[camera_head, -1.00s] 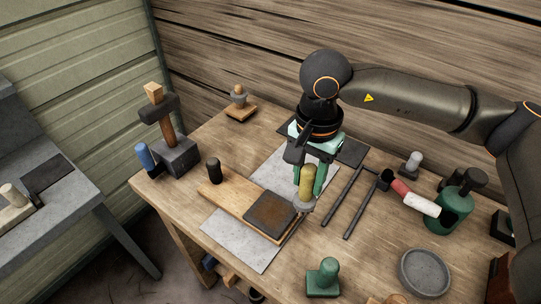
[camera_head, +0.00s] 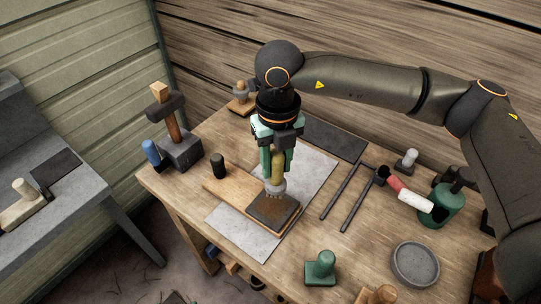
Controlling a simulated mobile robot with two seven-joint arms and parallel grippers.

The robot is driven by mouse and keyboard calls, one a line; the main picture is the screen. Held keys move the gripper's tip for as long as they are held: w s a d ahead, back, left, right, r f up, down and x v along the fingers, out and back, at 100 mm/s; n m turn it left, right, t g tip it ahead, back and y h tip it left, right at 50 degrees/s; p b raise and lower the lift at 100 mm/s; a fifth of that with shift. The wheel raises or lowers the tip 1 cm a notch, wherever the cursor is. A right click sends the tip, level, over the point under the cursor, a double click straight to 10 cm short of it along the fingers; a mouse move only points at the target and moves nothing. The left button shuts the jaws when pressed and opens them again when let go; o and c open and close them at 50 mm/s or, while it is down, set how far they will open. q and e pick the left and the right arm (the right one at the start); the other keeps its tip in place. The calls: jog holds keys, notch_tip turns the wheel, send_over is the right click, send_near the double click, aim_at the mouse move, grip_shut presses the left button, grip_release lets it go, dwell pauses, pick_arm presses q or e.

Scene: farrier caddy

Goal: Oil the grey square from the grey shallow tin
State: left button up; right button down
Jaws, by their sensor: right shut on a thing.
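My right gripper (camera_head: 276,163) is shut on an upright brush with an olive-yellow handle (camera_head: 277,171) and a pale grey head (camera_head: 274,187). The brush head is over the far edge of a dark grey-brown square (camera_head: 273,212), and its bristles appear to touch it. The square lies on the near end of a wooden board (camera_head: 227,188). The grey shallow tin (camera_head: 415,264) stands at the right front of the table, away from the brush. Its inside looks grey, and I cannot make out any oil. My left gripper is not in view.
The board lies across a pale grey sheet (camera_head: 245,236) with a black knob (camera_head: 218,166) at its far end. Tongs (camera_head: 345,205), a red-and-white handled tool (camera_head: 408,194) and a green can (camera_head: 441,207) lie to the right. A green-handled block (camera_head: 321,268) stands in front.

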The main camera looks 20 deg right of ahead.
aim_at(280, 186)
jog(key=m, duration=0.3)
jog(key=a+m, duration=0.1)
jog(key=shift+w+r+m, duration=0.2)
jog(key=shift+w+m, duration=0.05)
jog(key=shift+m, duration=0.15)
jog(key=shift+f, duration=0.1)
notch_tip(280, 186, down, 4)
jog(key=b, duration=0.4)
jog(key=shift+f, duration=0.25)
jog(key=shift+f+b, duration=0.15)
jog(key=shift+b, duration=0.3)
jog(key=shift+f+b, duration=0.6)
jog(key=shift+b, duration=0.05)
dwell(0.3)
jog(key=shift+s+d+r, duration=0.1)
jog(key=shift+s+d, duration=0.65)
jog(key=shift+s, duration=0.2)
